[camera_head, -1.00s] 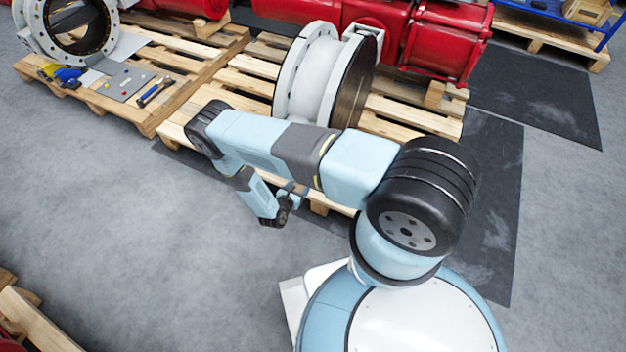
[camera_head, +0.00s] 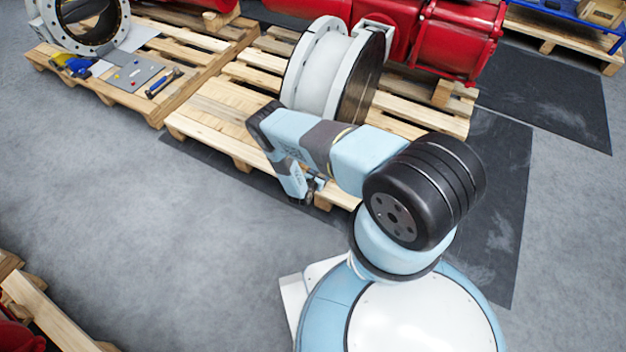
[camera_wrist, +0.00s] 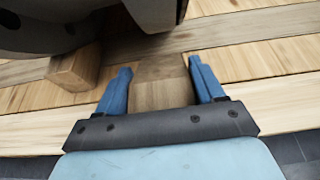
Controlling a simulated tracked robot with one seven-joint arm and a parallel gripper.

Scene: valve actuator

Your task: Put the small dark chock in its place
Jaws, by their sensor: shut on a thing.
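The small dark chock (camera_wrist: 160,88) is a brown wooden block between the two blue fingers of my gripper (camera_wrist: 161,84) in the wrist view. The fingers are shut on its sides, and its far end points toward the valve. The round valve body (camera_head: 318,72) stands on the middle pallet in the head view. Its dark, curved underside (camera_wrist: 40,38) fills the upper left of the wrist view. In the head view my gripper (camera_head: 314,186) is low at the pallet's near edge, and the chock cannot be made out there.
Another wooden block (camera_wrist: 74,70) sits against the valve's underside, left of my gripper. The pallet's slats (camera_wrist: 255,60) lie beyond and below. A second pallet (camera_head: 150,103) with tools is at the left. Red machinery (camera_head: 455,40) stands behind.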

